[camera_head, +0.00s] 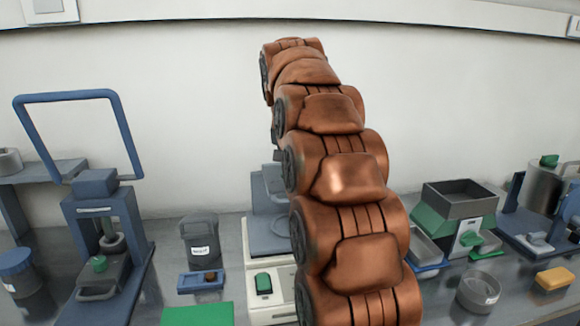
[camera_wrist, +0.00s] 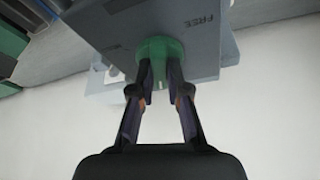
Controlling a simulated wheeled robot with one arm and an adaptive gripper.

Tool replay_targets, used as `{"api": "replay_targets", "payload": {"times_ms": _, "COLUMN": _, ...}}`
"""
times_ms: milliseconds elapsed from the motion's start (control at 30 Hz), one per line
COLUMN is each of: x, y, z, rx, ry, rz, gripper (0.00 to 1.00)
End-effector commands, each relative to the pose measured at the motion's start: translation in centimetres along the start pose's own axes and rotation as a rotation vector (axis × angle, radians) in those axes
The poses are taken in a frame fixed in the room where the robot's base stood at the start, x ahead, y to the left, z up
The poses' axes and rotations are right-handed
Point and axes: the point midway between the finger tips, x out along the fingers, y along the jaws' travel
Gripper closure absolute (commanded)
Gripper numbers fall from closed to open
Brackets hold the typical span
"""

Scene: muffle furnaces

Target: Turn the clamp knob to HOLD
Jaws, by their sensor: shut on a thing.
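In the wrist view, a green round knob (camera_wrist: 160,47) sits on the face of a grey-blue housing (camera_wrist: 110,22). The word FREE is printed to the right of the knob, and a small mark to its left is too faint to read. My gripper (camera_wrist: 160,66) has its two fingertips closed on the sides of the knob. The knob's pointing direction cannot be told. In the head view, my arm rises up the middle and hides the gripper and the knob.
In the head view, a grey-blue device (camera_head: 263,215) on a white base is partly behind my arm. A blue-framed press (camera_head: 97,185) stands left. A dark lidded bin (camera_head: 199,238) stands left of centre.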

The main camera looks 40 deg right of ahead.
Motion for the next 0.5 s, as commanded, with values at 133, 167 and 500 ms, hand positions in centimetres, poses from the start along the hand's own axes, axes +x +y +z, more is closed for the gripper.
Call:
{"api": "replay_targets", "payload": {"times_ms": 133, "x": -0.01, "y": -0.12, "z": -0.01, "rx": 0.029, "ry": 0.002, "rz": 0.012, "gripper": 1.00}}
{"api": "replay_targets", "payload": {"times_ms": 167, "x": -0.02, "y": -0.12, "z": -0.01, "rx": 0.033, "ry": 0.002, "rz": 0.013, "gripper": 1.00}}
{"api": "replay_targets", "payload": {"times_ms": 500, "x": -0.05, "y": -0.12, "z": -0.01, "rx": 0.043, "ry": 0.001, "rz": 0.017, "gripper": 1.00}}
